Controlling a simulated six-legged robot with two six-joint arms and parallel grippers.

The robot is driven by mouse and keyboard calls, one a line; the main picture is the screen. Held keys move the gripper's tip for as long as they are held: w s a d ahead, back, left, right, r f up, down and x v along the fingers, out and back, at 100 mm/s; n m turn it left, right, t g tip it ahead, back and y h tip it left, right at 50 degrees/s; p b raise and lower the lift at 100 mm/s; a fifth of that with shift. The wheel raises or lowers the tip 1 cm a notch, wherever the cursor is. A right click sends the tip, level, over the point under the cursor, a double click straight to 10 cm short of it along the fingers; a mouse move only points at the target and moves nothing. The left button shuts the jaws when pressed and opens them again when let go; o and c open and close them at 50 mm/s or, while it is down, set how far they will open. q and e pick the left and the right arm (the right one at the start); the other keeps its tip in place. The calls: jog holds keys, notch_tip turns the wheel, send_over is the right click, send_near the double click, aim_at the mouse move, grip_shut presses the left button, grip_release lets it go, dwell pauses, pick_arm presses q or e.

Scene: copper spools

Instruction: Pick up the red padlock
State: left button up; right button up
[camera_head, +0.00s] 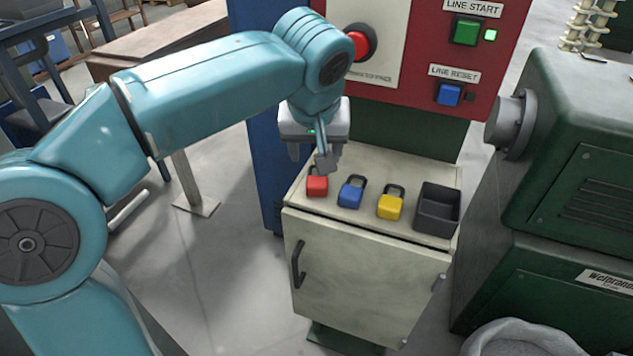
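The red padlock (317,187) stands on top of the cream cabinet (365,273), at the left end of a row of padlocks. My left gripper (311,161) points down just above and behind it, with its fingers apart and nothing seen between them. A fingertip covers part of the padlock's shackle, and I cannot tell whether it touches. My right gripper is out of view.
A blue padlock (350,194) and a yellow padlock (390,206) stand to the right, then a dark open bin (437,211). A red control panel (425,70) with buttons rises behind. A green machine (570,160) stands at the right.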

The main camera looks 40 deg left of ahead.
aim_at(317, 183)
pick_arm(q)
jog(key=x, duration=1.2)
jog(key=shift+s+d+b, duration=0.1)
jog(key=shift+d+b, duration=0.1)
jog(key=shift+b, duration=0.1)
